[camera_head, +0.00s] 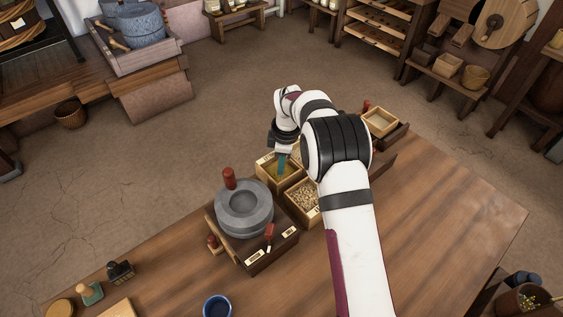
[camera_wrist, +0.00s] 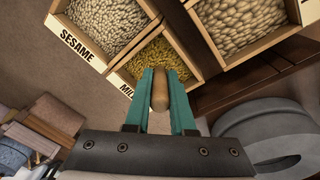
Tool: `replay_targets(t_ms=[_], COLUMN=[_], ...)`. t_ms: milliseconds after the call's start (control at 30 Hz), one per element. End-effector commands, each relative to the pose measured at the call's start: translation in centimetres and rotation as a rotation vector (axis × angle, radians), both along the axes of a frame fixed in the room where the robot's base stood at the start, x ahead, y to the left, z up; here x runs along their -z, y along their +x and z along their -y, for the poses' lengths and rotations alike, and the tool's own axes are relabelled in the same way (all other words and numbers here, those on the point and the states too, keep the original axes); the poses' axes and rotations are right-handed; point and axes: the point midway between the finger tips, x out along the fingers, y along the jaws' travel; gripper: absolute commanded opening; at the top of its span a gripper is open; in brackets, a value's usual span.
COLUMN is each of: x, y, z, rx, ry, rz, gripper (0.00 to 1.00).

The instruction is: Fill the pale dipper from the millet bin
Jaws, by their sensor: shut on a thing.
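The millet bin (camera_head: 266,173) is a small wooden box of yellow grain. In the wrist view the bin (camera_wrist: 117,79) shows part of its label, "MIL", the rest being covered. My gripper (camera_head: 282,167) points down at this bin. In the wrist view its teal fingers (camera_wrist: 160,91) are shut on a tan wooden handle (camera_wrist: 160,88), which appears to be the dipper's. The dipper's bowl is not visible, so I cannot tell whether it sits in the millet (camera_wrist: 163,58) or holds grain.
A sesame bin (camera_wrist: 73,42) adjoins the millet bin. A bin of larger pale grain (camera_head: 303,199) stands on its other side. A grey stone quern (camera_head: 243,211) with a red handle is close by. A blue cup (camera_head: 217,306) stands at the table's front.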

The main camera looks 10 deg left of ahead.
Motion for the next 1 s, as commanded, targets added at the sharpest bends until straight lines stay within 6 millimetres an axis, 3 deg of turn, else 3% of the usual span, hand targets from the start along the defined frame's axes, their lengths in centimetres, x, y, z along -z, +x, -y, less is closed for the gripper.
replay_targets(t_ms=[567, 1000], x=[-0.2, -4.5], y=[0.0, 0.1], z=[0.0, 0.0], rx=[0.000, -0.001], ry=[0.000, 0.000], rz=[0.001, 0.002], gripper=[0.00, 0.00])
